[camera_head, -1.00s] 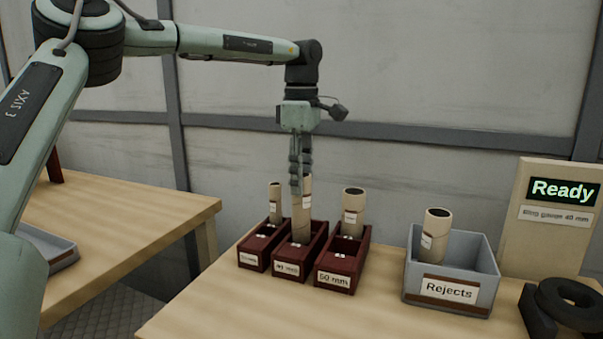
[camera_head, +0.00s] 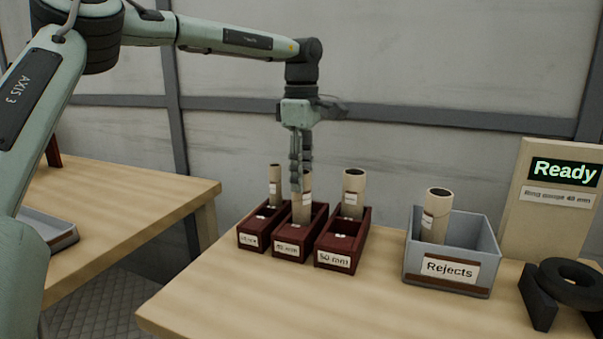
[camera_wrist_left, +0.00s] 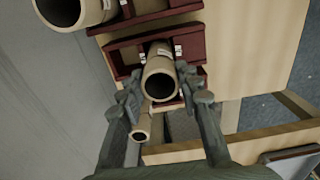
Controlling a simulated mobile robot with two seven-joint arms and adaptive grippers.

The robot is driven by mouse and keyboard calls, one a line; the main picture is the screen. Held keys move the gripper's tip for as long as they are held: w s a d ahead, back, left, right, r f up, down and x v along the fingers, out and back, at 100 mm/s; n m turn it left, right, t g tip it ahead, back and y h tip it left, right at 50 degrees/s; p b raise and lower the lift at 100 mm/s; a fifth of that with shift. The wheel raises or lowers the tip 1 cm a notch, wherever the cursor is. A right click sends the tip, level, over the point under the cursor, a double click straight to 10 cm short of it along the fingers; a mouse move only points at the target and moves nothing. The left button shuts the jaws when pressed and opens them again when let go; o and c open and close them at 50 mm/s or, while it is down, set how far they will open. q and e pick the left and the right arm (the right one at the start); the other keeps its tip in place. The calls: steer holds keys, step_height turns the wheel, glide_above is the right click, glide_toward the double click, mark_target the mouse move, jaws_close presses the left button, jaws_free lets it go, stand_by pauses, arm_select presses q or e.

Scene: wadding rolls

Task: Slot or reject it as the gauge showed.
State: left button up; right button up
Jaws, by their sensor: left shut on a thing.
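My left gripper (camera_head: 301,188) points down and is shut on a tan cardboard roll (camera_head: 303,208), which stands upright in the middle dark red slot box (camera_head: 288,252), labelled 40 mm. The roll's lower end is hidden by the box walls. In the left wrist view the fingers (camera_wrist_left: 167,100) sit on both sides of the roll (camera_wrist_left: 160,80). A thinner roll (camera_head: 275,182) stands in the left box (camera_head: 251,243); a thicker one (camera_head: 353,185) stands in the box labelled 50 mm (camera_head: 340,248). A grey Rejects bin (camera_head: 478,247) holds another roll (camera_head: 436,215). My right gripper is not in view.
At the right, the gauge panel (camera_head: 545,228) reads Ready and is labelled 40 mm. A black ring (camera_head: 572,282) rests on a dark stand beside it. The table front (camera_head: 260,305) is clear. A second table (camera_head: 120,215) with a grey tray (camera_head: 48,232) is at the left.

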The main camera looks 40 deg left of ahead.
arm_select(q)
steer(key=o, duration=0.9)
steer(key=shift+o, duration=0.2)
step_height(320, 180, up, 12)
